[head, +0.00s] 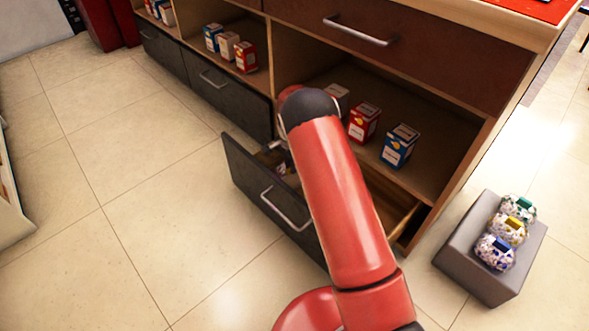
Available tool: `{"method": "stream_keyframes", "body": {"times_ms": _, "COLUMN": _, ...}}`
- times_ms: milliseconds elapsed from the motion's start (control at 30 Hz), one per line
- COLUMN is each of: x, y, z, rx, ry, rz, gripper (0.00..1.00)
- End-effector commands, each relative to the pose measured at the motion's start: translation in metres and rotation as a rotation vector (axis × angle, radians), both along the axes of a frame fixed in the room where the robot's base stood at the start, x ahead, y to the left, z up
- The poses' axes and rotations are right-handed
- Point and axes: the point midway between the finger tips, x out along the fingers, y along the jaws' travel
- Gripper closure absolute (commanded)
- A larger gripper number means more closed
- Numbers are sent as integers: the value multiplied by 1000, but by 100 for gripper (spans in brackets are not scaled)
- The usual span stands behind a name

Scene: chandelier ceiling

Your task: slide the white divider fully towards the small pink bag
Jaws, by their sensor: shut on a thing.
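The open drawer (238,174) has a dark front with a metal handle and is pulled out from the bottom of the cabinet. My red arm crosses in front of it and bends down behind the elbow. A small part of my gripper (277,152) shows at the far left end of the drawer, low inside it. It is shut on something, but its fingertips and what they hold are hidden. A small purplish patch shows beside it, too small to name. I cannot make out the white divider or the small pink bag; my arm covers most of the drawer's inside.
Above the drawer is an open shelf with a red box (364,122) and a blue box (398,145). A grey block (467,262) with three patterned bags stands on the floor at right. The tiled floor at left is clear.

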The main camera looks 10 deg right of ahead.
Motion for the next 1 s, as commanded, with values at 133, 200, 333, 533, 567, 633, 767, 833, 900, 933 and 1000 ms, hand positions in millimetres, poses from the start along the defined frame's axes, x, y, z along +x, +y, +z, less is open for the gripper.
{"method": "stream_keyframes", "body": {"times_ms": 133, "x": 3, "y": 5, "z": 1, "rx": 6, "ry": -10, "rz": 1, "gripper": 100}}
{"method": "stream_keyframes", "body": {"times_ms": 200, "x": 3, "y": 6, "z": 1, "rx": 7, "ry": -12, "rz": 1, "gripper": 100}}
{"method": "stream_keyframes", "body": {"times_ms": 333, "x": 4, "y": 7, "z": 1, "rx": 9, "ry": -14, "rz": 2, "gripper": 83}}
{"method": "stream_keyframes", "body": {"times_ms": 533, "x": 3, "y": 5, "z": 1, "rx": 6, "ry": -10, "rz": 1, "gripper": 67}}
{"method": "stream_keyframes", "body": {"times_ms": 567, "x": 3, "y": 5, "z": 1, "rx": 6, "ry": -10, "rz": 1, "gripper": 67}}
{"method": "stream_keyframes", "body": {"times_ms": 633, "x": 2, "y": 4, "z": 1, "rx": 6, "ry": -9, "rz": 1, "gripper": 67}}
{"method": "stream_keyframes", "body": {"times_ms": 767, "x": 2, "y": 4, "z": 3, "rx": 5, "ry": -9, "rz": 1, "gripper": 67}}
{"method": "stream_keyframes", "body": {"times_ms": 833, "x": 3, "y": 4, "z": 10, "rx": 6, "ry": -9, "rz": 1, "gripper": 67}}
{"method": "stream_keyframes", "body": {"times_ms": 900, "x": 3, "y": 4, "z": 21, "rx": 5, "ry": -11, "rz": 1, "gripper": 67}}
{"method": "stream_keyframes", "body": {"times_ms": 933, "x": 3, "y": 5, "z": 26, "rx": 6, "ry": -12, "rz": 2, "gripper": 67}}
{"method": "stream_keyframes", "body": {"times_ms": 1000, "x": 3, "y": 5, "z": 39, "rx": 6, "ry": -12, "rz": 2, "gripper": 67}}
